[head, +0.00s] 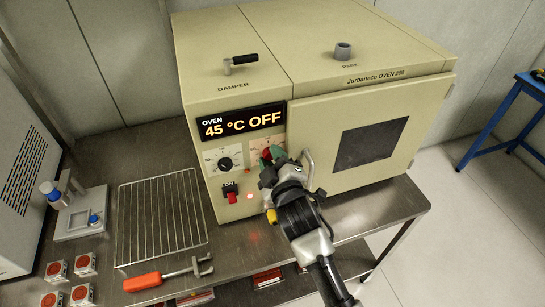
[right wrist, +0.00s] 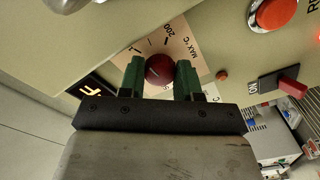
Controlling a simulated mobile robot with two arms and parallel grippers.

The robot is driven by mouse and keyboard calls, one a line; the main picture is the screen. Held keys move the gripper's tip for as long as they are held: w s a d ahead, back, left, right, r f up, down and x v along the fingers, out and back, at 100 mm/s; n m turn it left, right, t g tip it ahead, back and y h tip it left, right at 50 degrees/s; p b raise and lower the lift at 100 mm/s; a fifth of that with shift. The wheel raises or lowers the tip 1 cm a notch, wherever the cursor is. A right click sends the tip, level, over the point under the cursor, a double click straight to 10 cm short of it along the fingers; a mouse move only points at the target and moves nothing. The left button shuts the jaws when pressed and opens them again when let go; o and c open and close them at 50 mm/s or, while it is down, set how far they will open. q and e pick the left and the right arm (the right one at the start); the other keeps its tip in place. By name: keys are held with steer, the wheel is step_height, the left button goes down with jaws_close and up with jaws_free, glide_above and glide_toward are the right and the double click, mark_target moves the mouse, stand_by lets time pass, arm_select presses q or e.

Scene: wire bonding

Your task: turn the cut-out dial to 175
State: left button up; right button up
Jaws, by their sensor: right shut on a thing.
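The cut-out dial (right wrist: 159,70) is a round dark red knob on a pale scale plate (right wrist: 186,48) marked MAX °C, with 200 readable. My right gripper (right wrist: 160,78) has its green fingers on either side of the knob and is shut on it. In the head view the red knob (head: 267,154) shows only in part behind the right gripper (head: 272,163). The scale is partly hidden by the fingers, and I cannot read the dial's exact setting. My left gripper is not in view.
The oven display (head: 240,121) reads 45 °C OFF. A black dial (head: 226,164) and a red switch (head: 231,197) are left of my gripper; the door handle (head: 308,168) is close on its right. A wire rack (head: 160,220) and an orange-handled tool (head: 143,282) lie on the bench.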

steer(key=shift+m, duration=1.4)
steer(key=shift+f, duration=0.1)
steer(key=o, duration=0.7)
steer(key=shift+c, duration=0.2)
steer(key=b+v, duration=0.2)
steer(key=v, duration=0.8)
steer(key=shift+s+d, duration=0.15)
steer(key=shift+s, duration=0.25)
